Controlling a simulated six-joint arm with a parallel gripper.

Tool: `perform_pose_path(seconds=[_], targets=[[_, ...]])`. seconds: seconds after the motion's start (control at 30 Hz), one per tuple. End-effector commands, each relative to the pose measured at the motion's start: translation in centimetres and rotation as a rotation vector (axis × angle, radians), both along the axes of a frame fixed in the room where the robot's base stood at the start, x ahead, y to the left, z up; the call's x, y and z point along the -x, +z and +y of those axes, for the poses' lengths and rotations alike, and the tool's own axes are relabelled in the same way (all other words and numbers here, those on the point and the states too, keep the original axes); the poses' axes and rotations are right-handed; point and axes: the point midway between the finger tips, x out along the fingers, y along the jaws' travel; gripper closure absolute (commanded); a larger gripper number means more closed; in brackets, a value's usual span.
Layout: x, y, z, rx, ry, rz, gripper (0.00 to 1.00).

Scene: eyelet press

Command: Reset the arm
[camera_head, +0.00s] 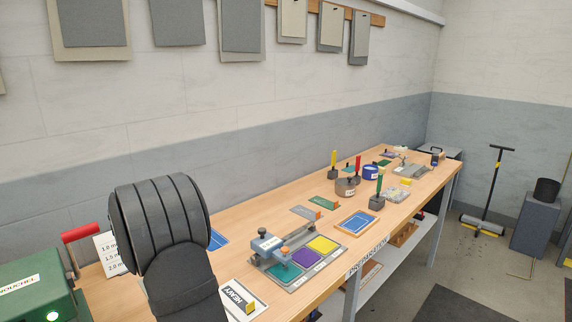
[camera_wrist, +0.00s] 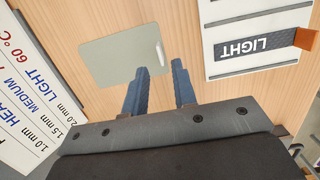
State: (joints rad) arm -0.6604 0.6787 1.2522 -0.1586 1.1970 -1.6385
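My gripper (camera_wrist: 160,72) shows in the wrist view, with two blue-grey fingers apart and nothing between them. It is over the wooden bench (camera_wrist: 175,22), beside a flat grey-green plate (camera_wrist: 115,55) with a pale strip at its right edge. The fingertips overlap the plate's right side in the picture; I cannot tell how high they are above it. In the head view my arm rises at the front left as a dark ribbed link, and the gripper is hidden there.
In the wrist view a card marked LIGHT (camera_wrist: 258,46) lies right, a printed chart (camera_wrist: 35,100) left. In the head view a green machine (camera_head: 35,285) with a red handle stands left. A press-like fixture with coloured pads (camera_head: 323,245) and several tools occupy the bench.

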Motion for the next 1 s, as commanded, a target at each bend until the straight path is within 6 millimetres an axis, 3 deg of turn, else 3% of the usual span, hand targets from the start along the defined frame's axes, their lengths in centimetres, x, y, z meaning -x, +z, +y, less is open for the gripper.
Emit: perform_pose_path(seconds=[0.27, 0.3, 0.47, 1.0], targets=[[-0.5, -5.7, -0.6, 0.001, 0.000, 0.002, 0.75], [-0.6, -4.1, -0.4, -0.004, 0.000, -0.006, 0.75], [-0.6, -0.8, -0.4, -0.003, 0.001, -0.005, 0.75], [-1.0, 4.8, -9.9, -0.002, -0.004, -0.003, 0.75]])
